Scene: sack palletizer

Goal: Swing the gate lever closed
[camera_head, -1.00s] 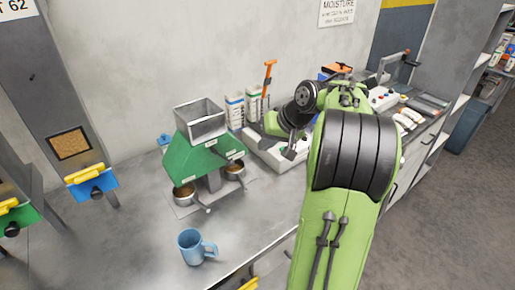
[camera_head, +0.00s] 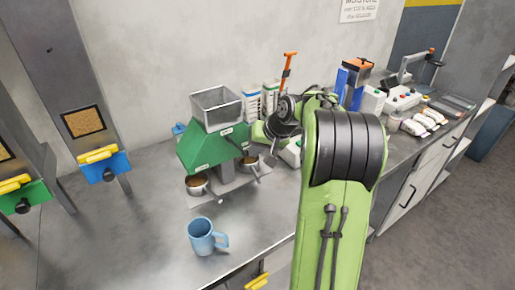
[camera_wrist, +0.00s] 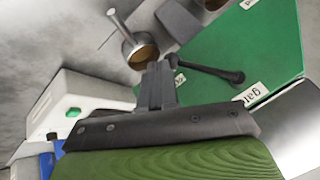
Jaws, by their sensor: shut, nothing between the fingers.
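The green divider (camera_head: 205,152) with a grey square hopper on top stands on the bench. In the wrist view its green sloped face (camera_wrist: 275,60) carries a label reading "gate". The gate lever (camera_wrist: 210,70), a dark rod with a rounded black end, lies across that face. My gripper (camera_wrist: 156,72) is shut and empty, with its fingertips close beside the lever's inner end; I cannot tell whether they touch.
Metal pans (camera_head: 197,186) sit under the divider's outlets; one pan (camera_wrist: 140,52) shows just beyond my fingertips. A blue mug (camera_head: 202,236) stands in front. A white device (camera_wrist: 85,105) lies left in the wrist view. Cartons (camera_head: 271,95) stand behind my arm. The bench's left part is clear.

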